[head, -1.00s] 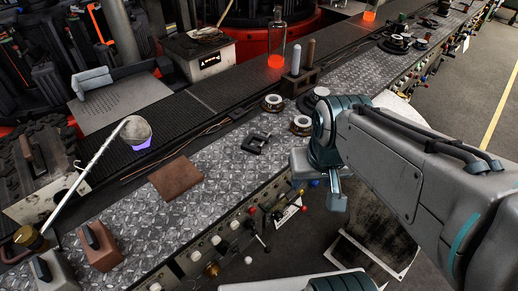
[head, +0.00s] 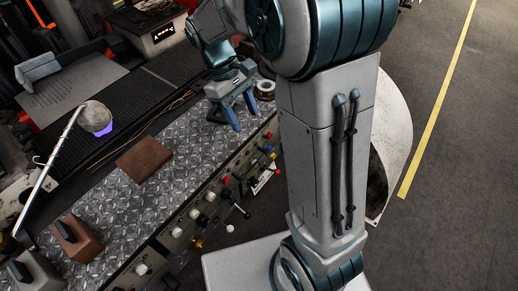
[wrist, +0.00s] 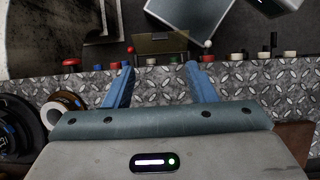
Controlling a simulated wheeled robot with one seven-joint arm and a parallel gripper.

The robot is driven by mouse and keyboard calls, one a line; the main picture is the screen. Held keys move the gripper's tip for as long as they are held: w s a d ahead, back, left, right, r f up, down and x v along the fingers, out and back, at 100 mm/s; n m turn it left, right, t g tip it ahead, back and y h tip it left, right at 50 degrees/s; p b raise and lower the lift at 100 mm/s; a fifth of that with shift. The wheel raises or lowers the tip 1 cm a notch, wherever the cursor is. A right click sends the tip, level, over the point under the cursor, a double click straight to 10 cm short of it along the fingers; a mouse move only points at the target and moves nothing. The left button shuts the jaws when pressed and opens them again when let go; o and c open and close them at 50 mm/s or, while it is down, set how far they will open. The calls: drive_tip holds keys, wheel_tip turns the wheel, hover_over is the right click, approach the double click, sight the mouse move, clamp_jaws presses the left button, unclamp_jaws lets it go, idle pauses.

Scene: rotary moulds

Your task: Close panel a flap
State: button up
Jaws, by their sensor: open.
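My gripper (head: 245,119) is open and empty, its two blue fingers pointing down over the front edge of the metal bench. In the wrist view the fingers (wrist: 158,82) stand apart above the bench edge, and a small brownish plate (wrist: 160,45) sticks out beyond it, between and past the fingertips. It looks like the panel's open flap, apart from my fingers. In the head view a pale plate (head: 264,182) juts from the front control panel (head: 205,207), below and right of my gripper; it seems to be the same flap.
Red, white and blue knobs and several levers line the control panel. A brown plate (head: 144,158) and a brown block with a black handle (head: 79,240) lie on the bench. A lamp (head: 97,116) on a rod stands left. Floor (head: 450,200) at right is clear.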

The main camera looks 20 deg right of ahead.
sight(262, 160)
drive_tip(key=x, duration=1.3)
drive_tip(key=shift+f, duration=0.25)
clamp_jaws()
